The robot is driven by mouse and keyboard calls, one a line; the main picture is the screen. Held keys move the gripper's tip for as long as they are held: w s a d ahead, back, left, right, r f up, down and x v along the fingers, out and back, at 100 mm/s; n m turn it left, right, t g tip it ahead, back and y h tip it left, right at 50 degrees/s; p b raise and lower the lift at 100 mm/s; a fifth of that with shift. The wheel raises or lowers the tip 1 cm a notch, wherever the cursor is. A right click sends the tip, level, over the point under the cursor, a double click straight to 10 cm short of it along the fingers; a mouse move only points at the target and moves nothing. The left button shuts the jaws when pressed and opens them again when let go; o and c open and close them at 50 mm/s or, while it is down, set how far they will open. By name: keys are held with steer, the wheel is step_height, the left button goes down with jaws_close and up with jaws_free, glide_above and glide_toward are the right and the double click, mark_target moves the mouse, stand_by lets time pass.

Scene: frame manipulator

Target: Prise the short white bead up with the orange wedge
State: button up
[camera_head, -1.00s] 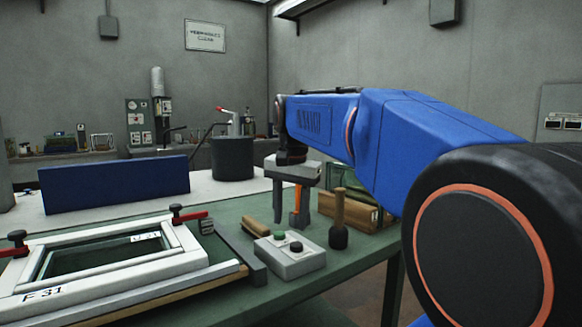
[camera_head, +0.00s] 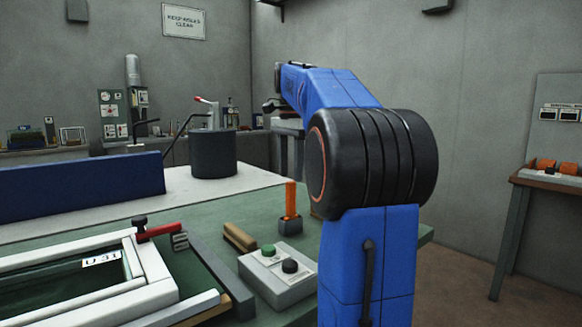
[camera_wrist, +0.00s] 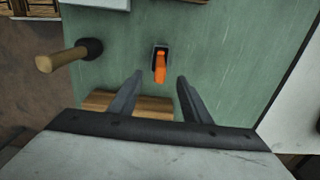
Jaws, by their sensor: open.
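The orange wedge (camera_head: 290,198) stands upright in a small dark holder (camera_head: 290,225) on the green table. In the wrist view the wedge (camera_wrist: 160,67) shows from above, just beyond and between my fingertips. My gripper (camera_wrist: 160,79) is open, with nothing between its fingers. In the head view my gripper (camera_head: 291,158) is partly hidden by my arm, above and behind the wedge. The white frame (camera_head: 152,275) lies at the lower left, cut off by the picture edge. White strips line its opening; I cannot tell which one is the short bead.
A grey box with green and black buttons (camera_head: 280,276) and a wooden-handled brush (camera_head: 239,237) lie near the wedge. A red-handled clamp (camera_head: 158,230) holds the frame. A mallet (camera_wrist: 68,56) and a wooden block (camera_wrist: 128,105) show in the wrist view. A blue panel (camera_head: 80,188) stands behind.

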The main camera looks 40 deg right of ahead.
steer(key=shift+f, duration=4.5)
jaws_close()
steer(key=shift+r, duration=0.2)
steer(key=shift+r, duration=3.35)
